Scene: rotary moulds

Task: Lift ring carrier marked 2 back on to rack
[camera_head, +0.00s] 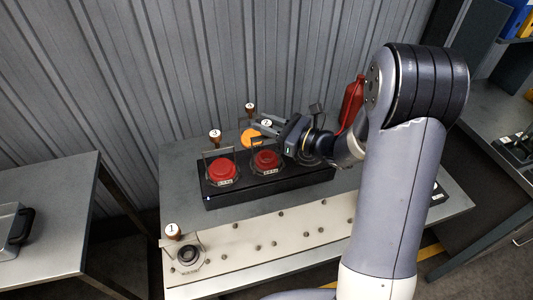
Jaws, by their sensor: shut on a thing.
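The ring carrier marked 2 (266,123) is at the black block, with its wire frame around or just above a red round piece (266,159). My gripper (263,127) reaches in from the right and is shut on its handle, just under the round tag. The fingers hide part of the handle. I cannot tell whether the carrier rests on the block or hangs slightly above it. Which fixture is the rack is not marked; the black block (262,190) and a pale board with small dark studs (290,228) are both on the table.
A carrier marked 3 (215,134) stands at the block's left over another red piece (222,170). A carrier marked 1 (173,231) is on the board's left end. Another tagged handle (250,107) stands behind, near an orange disc (252,137). A red bottle (352,101) stands right.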

